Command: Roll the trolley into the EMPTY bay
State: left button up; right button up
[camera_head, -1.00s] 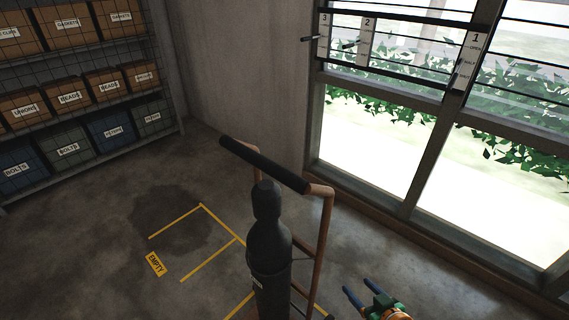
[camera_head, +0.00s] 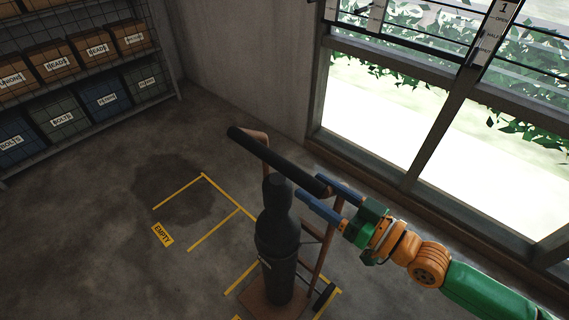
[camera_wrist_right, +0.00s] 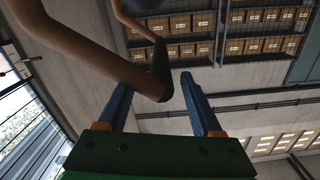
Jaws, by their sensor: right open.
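The trolley (camera_head: 314,247) is a brown tube frame with a black-gripped handle (camera_head: 283,163) across its top. It carries a dark gas cylinder (camera_head: 278,233) upright. The EMPTY bay (camera_head: 196,211) is outlined in yellow on the floor, left of the trolley, with a yellow EMPTY label (camera_head: 162,235) at its front. My right gripper (camera_head: 318,196) is open, its blue fingers at the right end of the handle. In the right wrist view the handle's end (camera_wrist_right: 160,75) shows near and between the open fingers (camera_wrist_right: 157,103); contact cannot be told. My left gripper is not in view.
Shelves (camera_head: 75,80) with labelled boxes and bins stand along the back left wall. A large louvred window (camera_head: 430,100) fills the right side. A dark stain (camera_head: 170,190) lies in the EMPTY bay. The floor left of the trolley is clear.

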aim_at(298, 176)
jog(key=shift+w+a+r+p, duration=0.2)
jog(key=shift+w+a+p, duration=0.15)
jog(key=shift+w+a, duration=0.25)
jog(key=shift+w+a+r+p, duration=0.2)
jog(key=shift+w+a+p, duration=0.15)
jog(key=shift+w+a, duration=0.25)
jog(key=shift+w+a+f, duration=0.1)
jog(key=shift+w+a, duration=0.15)
jog(key=shift+w, duration=0.05)
jog(key=shift+w+a+f, duration=0.2)
jog(key=shift+w+a, duration=0.25)
jog(key=shift+a, duration=0.05)
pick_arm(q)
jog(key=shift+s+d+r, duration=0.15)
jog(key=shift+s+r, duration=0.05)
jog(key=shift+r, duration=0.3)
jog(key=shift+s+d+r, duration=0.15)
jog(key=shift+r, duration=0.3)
pick_arm(e)
jog(key=shift+s+d, duration=0.1)
jog(key=shift+d, duration=0.05)
grip_shut()
